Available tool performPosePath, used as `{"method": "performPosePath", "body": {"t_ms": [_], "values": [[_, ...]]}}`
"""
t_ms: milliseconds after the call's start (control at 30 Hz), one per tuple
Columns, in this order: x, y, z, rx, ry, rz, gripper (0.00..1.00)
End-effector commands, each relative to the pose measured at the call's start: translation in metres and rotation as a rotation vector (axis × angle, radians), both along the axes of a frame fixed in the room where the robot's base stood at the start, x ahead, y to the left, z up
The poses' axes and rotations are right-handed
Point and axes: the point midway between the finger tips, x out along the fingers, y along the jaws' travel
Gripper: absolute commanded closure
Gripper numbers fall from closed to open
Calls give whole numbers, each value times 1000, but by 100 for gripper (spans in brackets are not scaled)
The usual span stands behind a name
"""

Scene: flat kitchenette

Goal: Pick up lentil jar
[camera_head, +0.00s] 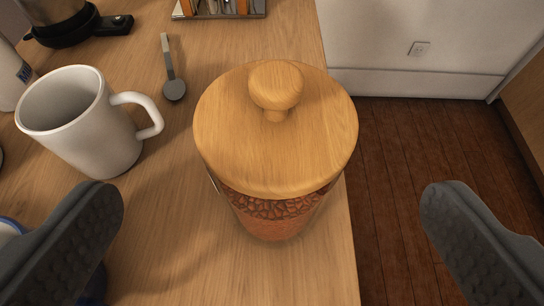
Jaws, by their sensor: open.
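The lentil jar (277,207) stands upright near the right edge of the wooden counter. It has a wide round wooden lid (230,135) with a knob on top, and reddish-brown contents show through its clear wall below the lid. My gripper (272,212) is open, with one dark finger at the lower left and the other at the lower right. The jar appears between the two fingers in the picture, a little ahead of them. Neither finger appears to touch it. Most of the jar's body is hidden under the lid.
A white mug (75,125) stands left of the jar, its handle towards it. A grey spoon (169,70) lies behind. A dark-based appliance (70,30) and a utensil tray (218,9) are farther back. Right of the counter edge is open space above the dark wooden floor (410,190).

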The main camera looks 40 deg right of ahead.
Motion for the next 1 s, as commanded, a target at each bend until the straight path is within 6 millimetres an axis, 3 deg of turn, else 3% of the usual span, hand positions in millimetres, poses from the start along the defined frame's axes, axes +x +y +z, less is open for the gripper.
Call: {"method": "performPosePath", "body": {"t_ms": [133, 467, 733, 1000], "values": [[15, -14, -12, -1, 4, -5, 1], [30, -24, -22, -1, 3, -4, 1], [53, -41, -40, 1, 3, -4, 1], [60, -47, -44, 0, 1, -4, 1]]}}
